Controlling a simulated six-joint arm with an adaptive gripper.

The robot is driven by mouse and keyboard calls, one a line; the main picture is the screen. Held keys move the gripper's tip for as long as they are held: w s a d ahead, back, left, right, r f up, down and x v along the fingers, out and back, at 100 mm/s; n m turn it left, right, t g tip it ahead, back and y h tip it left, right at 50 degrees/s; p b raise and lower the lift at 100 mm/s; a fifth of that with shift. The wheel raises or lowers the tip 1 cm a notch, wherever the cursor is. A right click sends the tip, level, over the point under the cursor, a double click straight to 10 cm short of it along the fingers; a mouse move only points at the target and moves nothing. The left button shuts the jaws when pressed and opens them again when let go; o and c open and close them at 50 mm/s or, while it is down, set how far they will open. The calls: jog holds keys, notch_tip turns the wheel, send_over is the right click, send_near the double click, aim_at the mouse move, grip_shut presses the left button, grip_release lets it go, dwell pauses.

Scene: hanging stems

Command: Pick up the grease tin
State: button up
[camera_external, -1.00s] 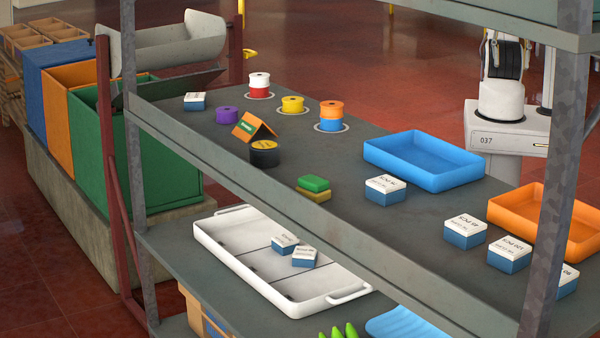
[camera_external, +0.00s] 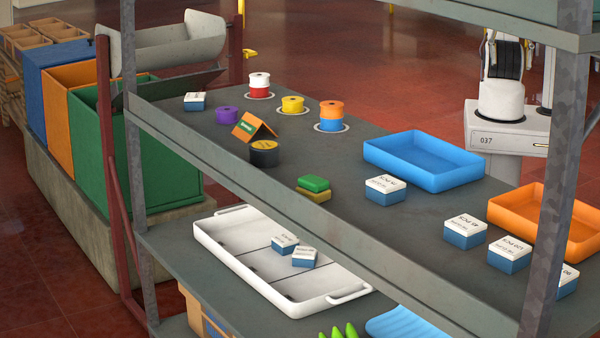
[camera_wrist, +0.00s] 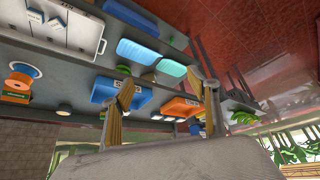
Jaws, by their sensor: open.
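The grease tin (camera_external: 263,153) is a short black round tin with a yellow top. It stands upright on the grey upper shelf, left of the middle in the external view. An orange folded card (camera_external: 254,127) stands just behind it, overlapping it in the picture; I cannot tell whether they touch. My gripper (camera_wrist: 166,98) shows in the wrist view, with two fingers wide apart and nothing between them. It is outside the external view, well away from the tin. I cannot make out the tin in the wrist view.
A blue tray (camera_external: 424,160), an orange tray (camera_external: 540,222) and several boxes are farther right. A shelf post (camera_external: 556,170) rises in front.

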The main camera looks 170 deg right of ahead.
jog(key=shift+w, duration=0.1)
dwell(0.3)
jog(key=w+r+m+y, duration=0.2)
jog(key=w+m+y, duration=0.2)
jog(key=w+m, duration=0.95)
jog(key=w+d+f+m+t, duration=0.2)
jog(key=w+d+m+t, duration=0.35)
jog(key=w+d, duration=0.9)
jog(key=m+t+h, duration=0.2)
jog(key=m+h, duration=0.3)
jog(key=m, duration=1.1)
send_near(271, 143)
jog(key=w+a+r, duration=0.4)
jog(key=w+a, duration=0.4)
jog(key=a, duration=0.5)
jog(key=s+d+f+m+h, duration=0.1)
jog(key=d+f, duration=0.1)
jog(key=d, duration=0.2)
jog(key=s+d+f+m+h, duration=0.1)
jog(key=d+f+m, duration=0.1)
jog(key=d, duration=0.2)
jog(key=s+d+f+m+h, duration=0.1)
jog(key=s+d+m, duration=0.1)
jog(key=d, duration=0.1)
jog(key=shift+s+d+f+h, duration=0.1)
jog(key=shift+d+f+h, duration=0.2)
jog(key=shift+d+f, duration=0.1)
